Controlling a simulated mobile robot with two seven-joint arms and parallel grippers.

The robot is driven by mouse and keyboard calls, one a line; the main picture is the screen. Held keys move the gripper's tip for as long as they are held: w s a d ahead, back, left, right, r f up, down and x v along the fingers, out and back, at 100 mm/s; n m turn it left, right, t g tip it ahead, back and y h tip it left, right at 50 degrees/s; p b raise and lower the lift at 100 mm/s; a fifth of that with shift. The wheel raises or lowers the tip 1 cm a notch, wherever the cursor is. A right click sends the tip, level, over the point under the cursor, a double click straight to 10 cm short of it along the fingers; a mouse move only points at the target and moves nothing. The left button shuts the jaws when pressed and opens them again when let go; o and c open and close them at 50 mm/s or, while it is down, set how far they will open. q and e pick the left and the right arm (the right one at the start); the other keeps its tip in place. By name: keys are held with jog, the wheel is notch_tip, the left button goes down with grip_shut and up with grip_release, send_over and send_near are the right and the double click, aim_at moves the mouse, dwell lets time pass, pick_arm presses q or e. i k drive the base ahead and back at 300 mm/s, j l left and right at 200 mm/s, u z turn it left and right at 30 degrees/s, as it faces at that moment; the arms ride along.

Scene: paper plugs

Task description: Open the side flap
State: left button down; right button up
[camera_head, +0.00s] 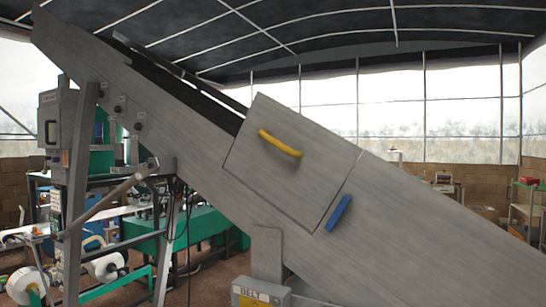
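The side flap (300,180) is a grey metal panel on the side of a sloping conveyor (400,225), in the middle of the head view. It lies flush, or nearly so, against the conveyor's side and looks closed. A yellow handle (280,143) is fixed across its upper part. A blue latch-like piece (338,213) sits at the flap's lower right edge, tilted. Neither of my grippers shows in this view.
A grey box marked BELT (260,293) stands below the conveyor on a bracket (267,253). Metal legs, a green machine (205,222) and white rolls (104,265) fill the left. A shelf (527,205) stands far right.

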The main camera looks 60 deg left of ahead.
aim_at(299, 165)
jog(key=u, duration=1.5)
